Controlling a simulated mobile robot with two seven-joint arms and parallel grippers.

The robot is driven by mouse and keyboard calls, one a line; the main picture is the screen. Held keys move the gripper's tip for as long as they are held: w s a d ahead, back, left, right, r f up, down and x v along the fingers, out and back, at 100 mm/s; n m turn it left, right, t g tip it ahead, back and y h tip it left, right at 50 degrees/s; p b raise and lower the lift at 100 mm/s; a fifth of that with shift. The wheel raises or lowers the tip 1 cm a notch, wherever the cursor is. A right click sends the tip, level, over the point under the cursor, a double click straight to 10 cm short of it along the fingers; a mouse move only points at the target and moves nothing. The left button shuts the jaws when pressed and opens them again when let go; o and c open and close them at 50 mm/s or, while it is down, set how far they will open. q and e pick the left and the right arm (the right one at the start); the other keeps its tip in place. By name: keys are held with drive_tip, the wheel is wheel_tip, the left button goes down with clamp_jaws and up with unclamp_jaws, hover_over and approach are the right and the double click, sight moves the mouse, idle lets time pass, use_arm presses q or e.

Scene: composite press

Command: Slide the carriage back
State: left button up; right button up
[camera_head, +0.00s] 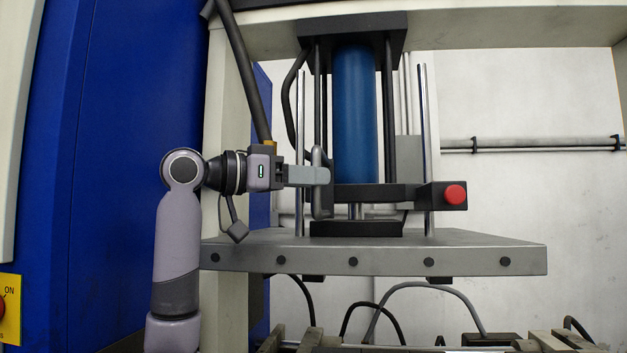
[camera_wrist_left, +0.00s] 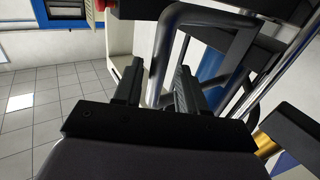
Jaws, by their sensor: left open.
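The press unit has a blue cylinder (camera_head: 356,115) and a dark crossbar (camera_head: 385,193) above a grey plate (camera_head: 400,256). I cannot tell for sure which of these parts is the carriage. A grey loop handle (camera_head: 318,204) stands upright at the crossbar's left end. My left gripper (camera_head: 318,175) reaches it from the left. In the left wrist view the handle's bar (camera_wrist_left: 161,52) passes between the two open fingers of my gripper (camera_wrist_left: 158,85). I cannot tell whether either finger touches it. My right gripper is not in view.
A red button (camera_head: 455,195) sits on a dark box at the crossbar's right end. Bright vertical rods (camera_head: 425,150) flank the cylinder. A blue cabinet (camera_head: 120,110) stands at the left.

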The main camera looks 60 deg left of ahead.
use_arm(q)
drive_tip(key=s, duration=0.6)
drive_tip(key=shift+a+b, duration=0.35)
drive_tip(key=shift+b, duration=0.05)
